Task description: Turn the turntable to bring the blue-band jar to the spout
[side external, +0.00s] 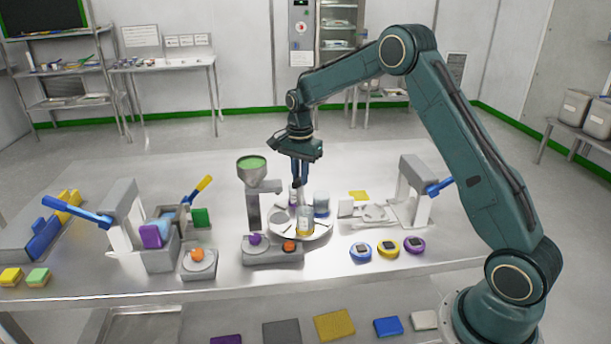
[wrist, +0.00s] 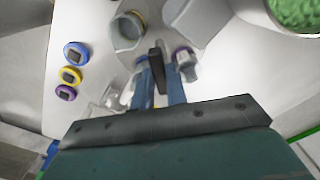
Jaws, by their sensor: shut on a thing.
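The round grey turntable (side external: 283,232) stands on the bench and carries several jars. The blue-band jar (side external: 321,204) is at its right rear, away from the spout. A yellow-band jar (side external: 305,220) is at the front, also in the wrist view (wrist: 126,32). A purple-band jar (side external: 293,196) is at the back left, also in the wrist view (wrist: 186,62). The grey spout (side external: 266,187) projects from the hopper with green granules (side external: 252,162). My gripper (side external: 298,184) points down over the turntable, shut on a dark upright peg (wrist: 157,62). The peg's base is hidden.
Blue, yellow and purple round timers (side external: 387,246) lie right of the turntable. A base with purple and orange knobs (side external: 272,255) stands in front. A press with a blue lever (side external: 415,190) is at right, another (side external: 122,210) at left. The bench's front edge is mostly clear.

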